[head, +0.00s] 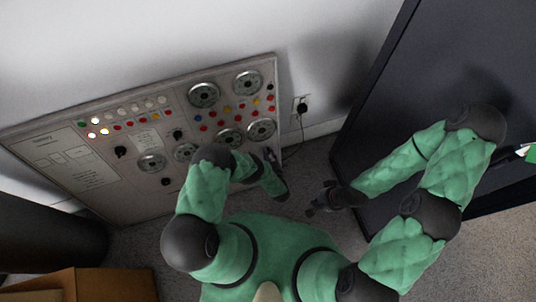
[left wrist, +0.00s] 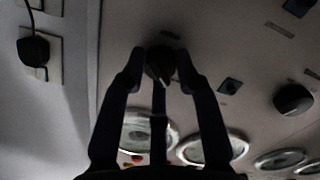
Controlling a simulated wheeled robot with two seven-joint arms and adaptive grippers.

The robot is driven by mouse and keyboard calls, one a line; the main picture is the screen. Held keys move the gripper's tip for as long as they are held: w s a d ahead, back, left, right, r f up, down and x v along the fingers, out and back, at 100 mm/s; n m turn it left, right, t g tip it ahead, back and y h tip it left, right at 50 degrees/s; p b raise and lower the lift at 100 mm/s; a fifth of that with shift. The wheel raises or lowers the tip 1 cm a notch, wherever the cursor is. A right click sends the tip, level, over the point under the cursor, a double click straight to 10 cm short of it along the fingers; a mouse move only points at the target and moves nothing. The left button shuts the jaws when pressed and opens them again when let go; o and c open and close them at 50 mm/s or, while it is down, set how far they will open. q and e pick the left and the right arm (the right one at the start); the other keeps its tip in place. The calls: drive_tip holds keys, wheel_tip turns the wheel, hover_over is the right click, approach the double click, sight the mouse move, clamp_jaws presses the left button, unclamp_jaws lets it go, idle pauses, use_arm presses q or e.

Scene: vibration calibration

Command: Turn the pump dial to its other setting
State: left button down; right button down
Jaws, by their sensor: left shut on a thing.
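The control panel (head: 110,160) leans along the wall at the left of the head view. In the left wrist view, a black dial knob (left wrist: 160,66) sits on the panel face between the fingertips of my left gripper (left wrist: 161,62). The gripper is shut on the knob, one finger on each side. In the head view my left gripper (head: 269,156) is at the panel's lower right corner, and the knob is hidden there. The dial's label and pointer cannot be read. My right gripper (head: 320,199) hangs away from the panel, above the floor; its finger opening is unclear.
Other knobs (left wrist: 293,99) and round gauges (left wrist: 210,147) are close to my left gripper. A wall outlet (head: 300,104) with a plug and cord is right of the panel. A dark cabinet (head: 440,75) stands at the right. A cardboard box (head: 105,285) lies at bottom left.

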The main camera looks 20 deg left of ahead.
use_arm(q)
drive_tip(key=shift+s+d+f, duration=0.2)
drive_tip(key=shift+f, duration=0.1)
drive_tip(key=c, duration=0.9)
unclamp_jaws()
drive_tip(key=shift+w, duration=0.15)
drive_tip(key=shift+r, duration=0.1)
drive_tip(key=v, duration=1.2)
drive_tip(key=shift+a, duration=0.15)
